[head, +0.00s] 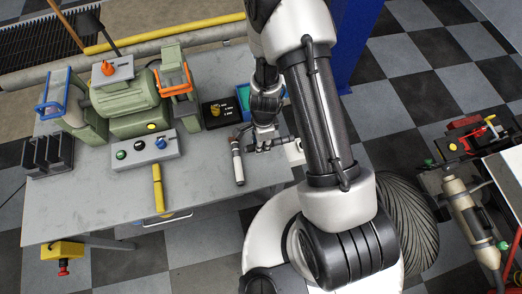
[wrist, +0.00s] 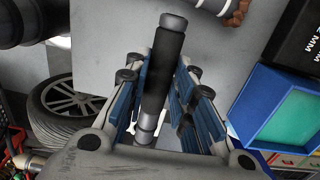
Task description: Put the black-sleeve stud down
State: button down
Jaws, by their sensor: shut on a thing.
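The black-sleeve stud (wrist: 164,70) is between the blue-padded fingers of my gripper (wrist: 158,88) in the wrist view. It has a black middle, a grey rounded tip and a silver lower end. My gripper is shut on it. In the head view my gripper (head: 266,142) is over the right part of the grey table (head: 205,190). I cannot clearly pick out the held stud there, and cannot tell whether it touches the table.
A pale cylindrical piece (head: 238,165) lies just left of my gripper. A blue-rimmed tray (wrist: 245,125) and a black marked block (head: 218,113) stand close by. A control box (head: 146,150), yellow-handled tool (head: 158,188) and green machine (head: 125,95) are further left. The front-middle tabletop is clear.

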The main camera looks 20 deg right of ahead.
jog(key=shift+f+b, duration=1.4)
jog(key=shift+f, duration=0.7)
jog(key=shift+f, duration=0.25)
jog(key=c, duration=1.4)
grip_release()
jog(key=shift+r, duration=0.1)
jog(key=shift+o, duration=0.2)
jog(key=shift+r, duration=0.1)
